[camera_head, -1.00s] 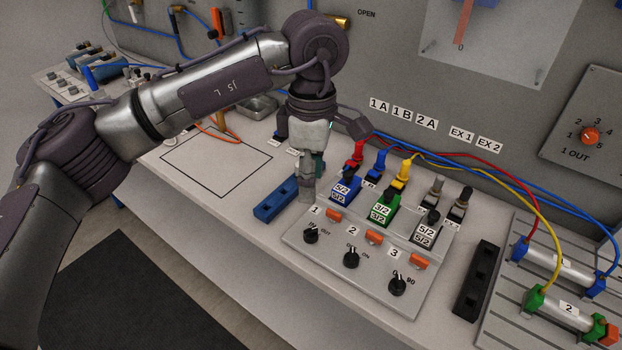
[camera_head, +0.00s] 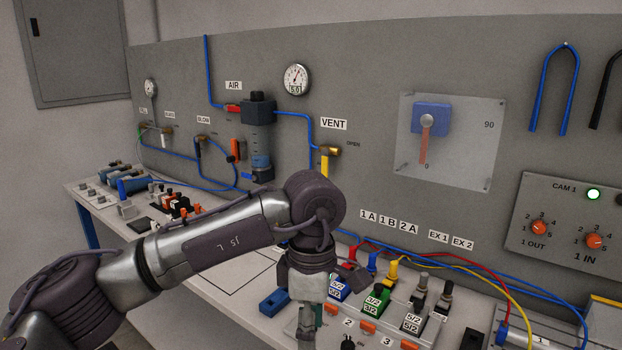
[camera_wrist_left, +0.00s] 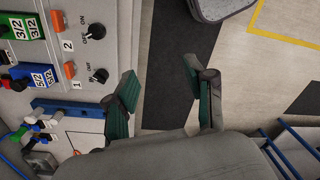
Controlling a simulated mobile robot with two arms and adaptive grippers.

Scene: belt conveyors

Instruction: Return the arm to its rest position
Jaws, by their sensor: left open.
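My left arm (camera_head: 225,238) comes in from the left in the head view, bent at a dark elbow-like joint, with its end hanging down in front of the bench's control panel. My left gripper (camera_head: 308,322) is at the lower edge of that view, its fingers barely visible. In the left wrist view, the left gripper (camera_wrist_left: 168,88) has its two green-padded fingers spread wide with nothing between them. The fingers appear in front of the bench edge and the floor, apart from the knobs and valves. My right gripper is not in view.
The valve panel (camera_wrist_left: 88,22) and a blue block (camera_wrist_left: 65,109) lie left of the fingers in the wrist view. The blue block (camera_head: 275,302) also shows beside the arm in the head view.

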